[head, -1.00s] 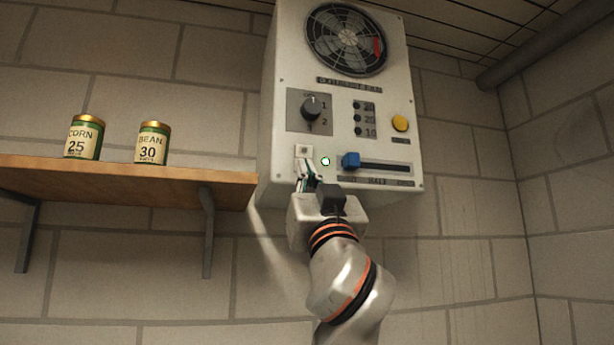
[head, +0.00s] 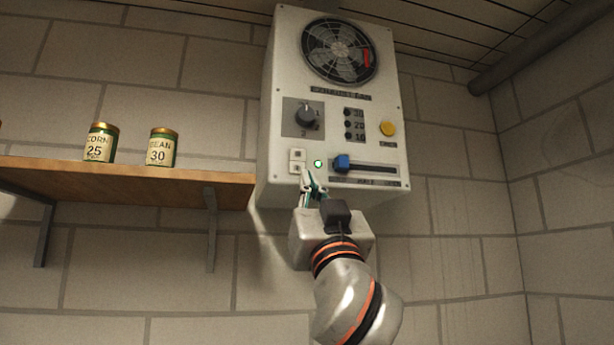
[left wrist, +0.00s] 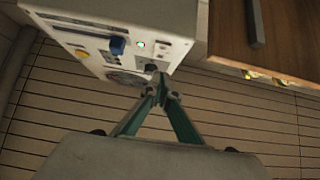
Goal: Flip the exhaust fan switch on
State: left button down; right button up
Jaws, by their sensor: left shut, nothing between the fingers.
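The white exhaust fan control box (head: 390,70) is mounted on the wall, with a round fan (head: 339,51) at its top. The small pale switch (head: 297,155) is at the box's lower left, beside a lit green lamp (head: 318,163). The switch (left wrist: 162,45) and lamp (left wrist: 141,44) also show in the left wrist view. My left gripper (head: 307,177) is shut and empty, its tips just below and right of the switch. The tips (left wrist: 160,86) show in the left wrist view; I cannot tell whether they touch the box. My right gripper is not in view.
The box also carries a rotary knob (head: 306,115), a yellow button (head: 388,129) and a blue slider (head: 342,163) close right of my gripper. A wooden shelf (head: 120,175) with a corn can (head: 99,143) and a bean can (head: 162,148) is at left.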

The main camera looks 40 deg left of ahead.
pick_arm(q)
jog(key=v, duration=0.1)
jog(key=b+v, duration=0.1)
jog(key=v, duration=0.3)
jog(key=shift+w+a+f, duration=0.1)
jog(key=shift+a+f, duration=0.05)
jog(key=shift+f, duration=0.3)
